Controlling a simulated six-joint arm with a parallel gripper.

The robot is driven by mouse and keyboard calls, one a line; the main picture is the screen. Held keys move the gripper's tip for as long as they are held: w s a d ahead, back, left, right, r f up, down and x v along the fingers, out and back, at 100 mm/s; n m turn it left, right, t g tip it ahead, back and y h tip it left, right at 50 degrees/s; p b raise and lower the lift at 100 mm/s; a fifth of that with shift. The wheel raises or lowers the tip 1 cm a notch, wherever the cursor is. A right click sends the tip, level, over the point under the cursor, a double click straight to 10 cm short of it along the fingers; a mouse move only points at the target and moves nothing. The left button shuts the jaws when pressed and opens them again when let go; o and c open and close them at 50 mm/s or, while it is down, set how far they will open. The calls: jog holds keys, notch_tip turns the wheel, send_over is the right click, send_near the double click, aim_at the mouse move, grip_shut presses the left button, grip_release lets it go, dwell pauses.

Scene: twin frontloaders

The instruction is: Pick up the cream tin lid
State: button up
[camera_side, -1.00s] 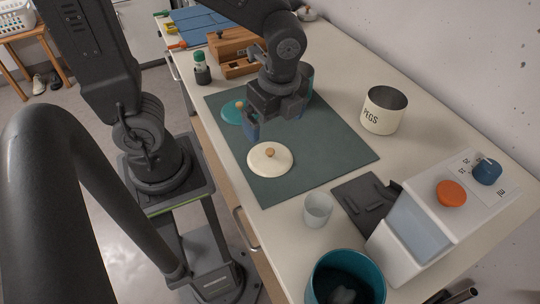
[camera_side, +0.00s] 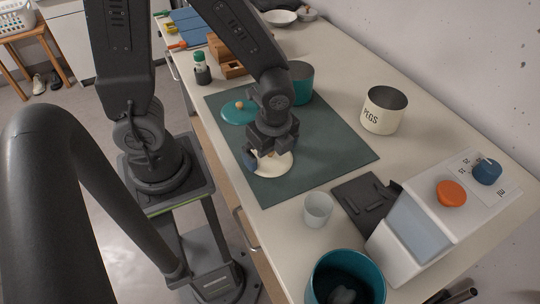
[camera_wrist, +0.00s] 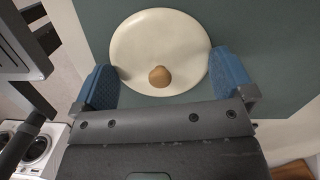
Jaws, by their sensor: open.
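The cream tin lid (camera_side: 278,168) lies on the green mat (camera_side: 340,152) near its front edge, partly hidden by my gripper in the side view. In the wrist view the round cream lid (camera_wrist: 157,35) shows nearly whole, with its wooden knob (camera_wrist: 159,76) between my fingers. My gripper (camera_side: 266,160) is over the lid, fingers pointing down. In the wrist view my gripper (camera_wrist: 166,82) is open, with a blue pad on each side of the knob and a gap on both sides. Nothing is held. Whether the fingertips touch the lid cannot be told.
A teal lid (camera_side: 236,113) lies on the mat behind my gripper, near a teal tin (camera_side: 301,84). A cream PEGS tin (camera_side: 384,112) stands to the right. A white cup (camera_side: 318,208), a teal bin (camera_side: 343,262) and a white box with an orange knob (camera_side: 452,192) stand nearer.

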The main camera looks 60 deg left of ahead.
jog(key=shift+c, duration=0.2)
jog(key=c, duration=0.7)
jog(key=shift+c, duration=0.2)
